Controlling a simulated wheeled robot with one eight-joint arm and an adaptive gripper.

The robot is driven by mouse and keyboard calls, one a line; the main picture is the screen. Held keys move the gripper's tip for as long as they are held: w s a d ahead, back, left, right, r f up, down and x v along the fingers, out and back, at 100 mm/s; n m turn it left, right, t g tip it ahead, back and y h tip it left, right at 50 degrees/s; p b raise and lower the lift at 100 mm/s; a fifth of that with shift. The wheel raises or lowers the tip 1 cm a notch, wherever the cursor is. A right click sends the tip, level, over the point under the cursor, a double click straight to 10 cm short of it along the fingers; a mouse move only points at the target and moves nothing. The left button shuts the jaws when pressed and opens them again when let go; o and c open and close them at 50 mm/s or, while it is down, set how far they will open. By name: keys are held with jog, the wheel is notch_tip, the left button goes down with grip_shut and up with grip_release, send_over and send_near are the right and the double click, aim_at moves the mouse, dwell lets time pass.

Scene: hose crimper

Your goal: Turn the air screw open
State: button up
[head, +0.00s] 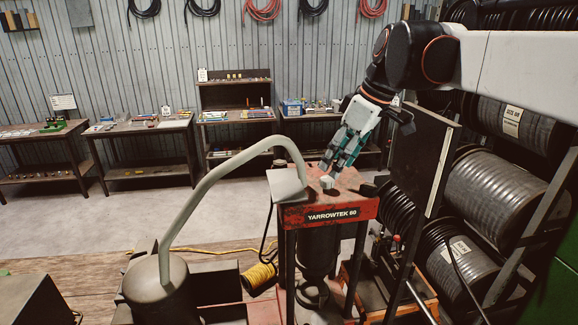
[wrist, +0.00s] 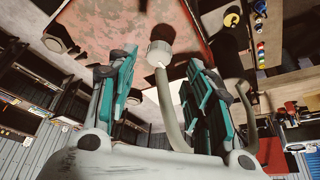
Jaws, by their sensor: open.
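A small pale grey round cap (head: 327,183), which looks like the air screw, stands on the worn red top of the YARROWTEK 50 machine (head: 332,214). In the wrist view the cap (wrist: 159,52) shows just beyond and between my fingertips. My gripper (head: 338,163) is above the red top, pointing down, close over the cap. Its teal fingers (wrist: 160,72) are spread apart with nothing held between them. The cap appears apart from both fingers. I cannot tell the exact height gap or how far the screw is turned.
A thick pale pipe (head: 222,172) arches from a grey tank (head: 157,287) to the machine's left side. A dark knob (head: 367,189) is at the top's right. A dark upright panel (head: 423,150) and hose reels (head: 500,195) stand close on the right.

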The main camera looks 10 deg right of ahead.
aim_at(328, 178)
jog(key=shift+x, duration=2.65)
jog(key=shift+r, duration=0.1)
jog(key=c, duration=1)
